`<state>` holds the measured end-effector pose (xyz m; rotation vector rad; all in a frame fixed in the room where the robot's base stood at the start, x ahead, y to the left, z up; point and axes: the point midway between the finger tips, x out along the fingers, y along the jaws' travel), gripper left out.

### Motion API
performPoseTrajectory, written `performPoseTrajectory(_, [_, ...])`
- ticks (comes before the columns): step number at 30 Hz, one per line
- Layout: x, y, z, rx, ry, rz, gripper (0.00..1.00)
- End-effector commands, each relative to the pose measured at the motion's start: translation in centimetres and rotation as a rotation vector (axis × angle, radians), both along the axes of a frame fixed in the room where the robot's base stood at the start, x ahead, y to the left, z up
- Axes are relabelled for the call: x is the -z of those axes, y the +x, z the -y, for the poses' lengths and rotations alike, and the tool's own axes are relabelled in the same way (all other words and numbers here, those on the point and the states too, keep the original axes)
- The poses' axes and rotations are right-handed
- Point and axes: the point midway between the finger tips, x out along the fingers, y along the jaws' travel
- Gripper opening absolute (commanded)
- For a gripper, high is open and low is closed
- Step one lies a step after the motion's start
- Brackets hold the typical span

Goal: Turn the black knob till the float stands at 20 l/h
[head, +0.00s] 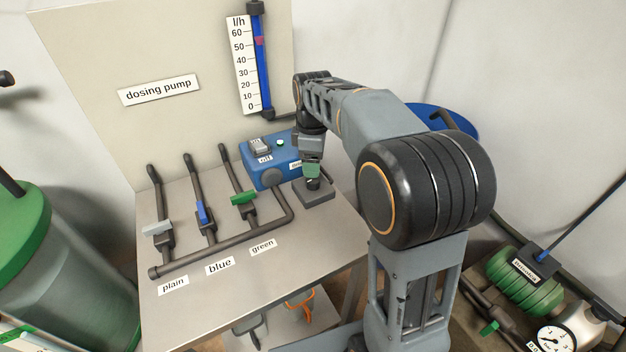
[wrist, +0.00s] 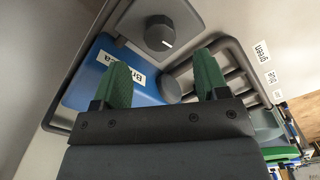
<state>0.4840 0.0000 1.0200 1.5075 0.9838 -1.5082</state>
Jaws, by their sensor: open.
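The black knob (wrist: 160,33) sits on a grey square base (wrist: 193,15) and carries a white pointer mark. In the wrist view it lies beyond the fingertips, roughly in line with the gap between them. My gripper (wrist: 164,70) is open and empty, its two green fingers apart. In the head view my gripper (head: 312,168) is just above the knob (head: 313,184) and partly hides it; I cannot tell whether they touch. The pinkish float (head: 260,41) is high in the blue flow tube (head: 263,75), near 50 on the l/h scale (head: 241,60).
The blue dosing pump (head: 264,178) stands close left of the knob. Three valves with grey (head: 157,228), blue (head: 201,212) and green (head: 243,198) handles sit on the pipework further left. The bench front (head: 225,285) is clear apart from labels.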

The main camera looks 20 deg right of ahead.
Motion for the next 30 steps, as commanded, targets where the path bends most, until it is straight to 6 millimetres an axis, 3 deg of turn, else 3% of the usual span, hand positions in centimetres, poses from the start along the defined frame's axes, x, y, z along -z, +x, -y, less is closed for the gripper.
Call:
performPoseTrajectory(6, [3.7,-0.1,0.0,0.001,0.0,-0.003,0.68])
performPoseTrajectory(12, [5.5,0.0,0.0,0.001,0.0,-0.001,0.68])
performPoseTrajectory(25, [6.2,0.0,0.0,0.001,0.0,0.001,0.68])
performPoseTrajectory(30, [6.2,0.0,0.0,0.001,0.0,0.001,0.53])
